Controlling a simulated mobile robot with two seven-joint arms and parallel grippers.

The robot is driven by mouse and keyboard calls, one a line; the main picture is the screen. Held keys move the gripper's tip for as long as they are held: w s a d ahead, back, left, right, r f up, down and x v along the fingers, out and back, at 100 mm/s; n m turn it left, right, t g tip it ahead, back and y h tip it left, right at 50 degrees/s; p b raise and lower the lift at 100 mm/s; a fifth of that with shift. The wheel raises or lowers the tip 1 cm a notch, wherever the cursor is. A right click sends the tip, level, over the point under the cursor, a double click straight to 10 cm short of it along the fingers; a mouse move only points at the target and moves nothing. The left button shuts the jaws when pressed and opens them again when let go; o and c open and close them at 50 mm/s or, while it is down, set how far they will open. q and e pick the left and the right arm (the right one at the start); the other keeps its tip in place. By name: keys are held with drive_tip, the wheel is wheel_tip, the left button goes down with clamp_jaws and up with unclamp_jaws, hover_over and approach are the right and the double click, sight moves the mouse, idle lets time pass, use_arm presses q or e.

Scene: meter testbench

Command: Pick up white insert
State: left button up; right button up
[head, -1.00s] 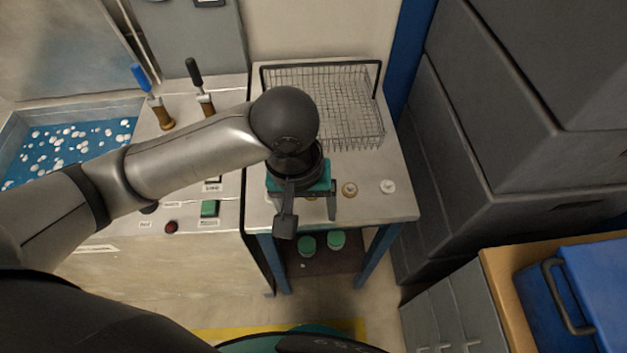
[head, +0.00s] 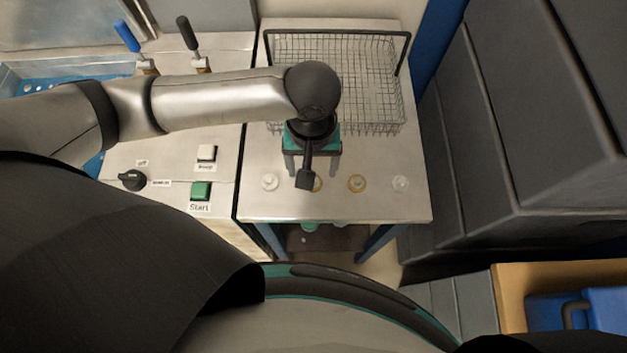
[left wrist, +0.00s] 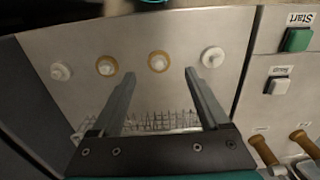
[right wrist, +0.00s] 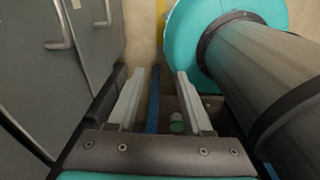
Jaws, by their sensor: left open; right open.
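Two white inserts lie on the metal table: one (head: 270,182) at the left end of a row and one (head: 401,184) at the right end. Between them are two pieces with orange-tan rings, one partly hidden by my gripper and one (head: 356,183) in clear view. My left gripper (head: 311,168) is open and empty above the row. In the left wrist view its fingertips (left wrist: 160,74) are apart, with the nearer white insert (left wrist: 212,57) just beyond the right finger and the other (left wrist: 60,71) far left. My right gripper (right wrist: 165,74) is open and empty, away from the table.
A wire basket (head: 375,85) stands behind the row. A panel with a green Start button (head: 200,191), a white button (head: 207,153) and a black knob (head: 132,180) is at left. Dark grey cases (head: 480,150) stand right of the table. The table's front strip is clear.

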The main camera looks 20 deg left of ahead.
use_arm(q)
drive_tip(key=shift+w+d+f+b, duration=0.1)
drive_tip(key=shift+f+b, duration=0.25)
drive_tip(key=shift+f, duration=1.15)
drive_tip(key=shift+w+f+b, duration=0.1)
drive_tip(key=shift+f+b, duration=0.2)
drive_tip(key=shift+f, duration=1.2)
drive_tip(key=shift+c, duration=0.2)
clamp_jaws()
